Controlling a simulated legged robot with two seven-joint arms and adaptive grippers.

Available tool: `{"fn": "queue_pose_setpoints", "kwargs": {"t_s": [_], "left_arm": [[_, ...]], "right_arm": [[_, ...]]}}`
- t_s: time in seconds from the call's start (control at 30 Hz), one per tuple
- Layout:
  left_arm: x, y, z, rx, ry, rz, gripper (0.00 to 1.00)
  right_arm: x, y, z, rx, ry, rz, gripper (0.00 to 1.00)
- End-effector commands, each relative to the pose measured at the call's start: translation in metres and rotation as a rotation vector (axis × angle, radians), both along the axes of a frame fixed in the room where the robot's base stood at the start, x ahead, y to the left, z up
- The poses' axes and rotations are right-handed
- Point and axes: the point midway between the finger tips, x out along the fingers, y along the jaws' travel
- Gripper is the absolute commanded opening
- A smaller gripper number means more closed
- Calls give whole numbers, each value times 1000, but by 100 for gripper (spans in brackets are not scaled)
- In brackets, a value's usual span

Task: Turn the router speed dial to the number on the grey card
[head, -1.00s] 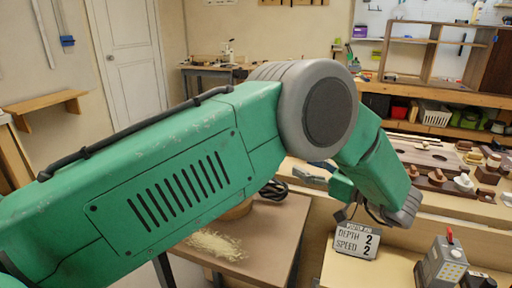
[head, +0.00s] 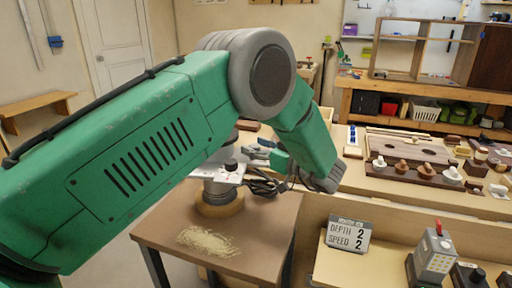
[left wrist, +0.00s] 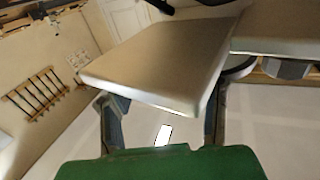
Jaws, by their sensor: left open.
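The router (head: 218,188) stands on the small brown table, partly behind my left arm. It has a grey body, a pale top plate and a small black knob (head: 231,164); I cannot read any dial marks. The left wrist view shows a tilted tabletop (left wrist: 160,62), not the router. My right gripper is out of view.
The small table (head: 268,232) holds a sawdust pile (head: 207,241) and a dark coiled cable (head: 268,184). A grey machine with a red switch (head: 434,255) stands right of the card. Wooden parts and boards (head: 420,152) cover the bench behind.

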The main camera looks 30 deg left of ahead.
Motion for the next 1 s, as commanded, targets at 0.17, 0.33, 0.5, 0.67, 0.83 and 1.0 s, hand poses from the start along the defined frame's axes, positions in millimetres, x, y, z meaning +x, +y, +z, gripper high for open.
{"fn": "queue_pose_setpoints", "kwargs": {"t_s": [0.17,0.33,0.5,0.67,0.83,1.0], "left_arm": [[0,1,0,-1,0,1,26],[0,2,-1,-2,0,1,0],[0,3,-1,-2,2,-7,0],[-1,3,1,-2,5,-55,0],[-2,3,2,-3,8,-155,0],[-2,4,1,-3,7,-276,0]], "right_arm": [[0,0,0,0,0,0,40],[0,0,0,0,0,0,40],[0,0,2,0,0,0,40],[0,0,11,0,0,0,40],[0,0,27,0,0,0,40],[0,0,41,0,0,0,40]]}}
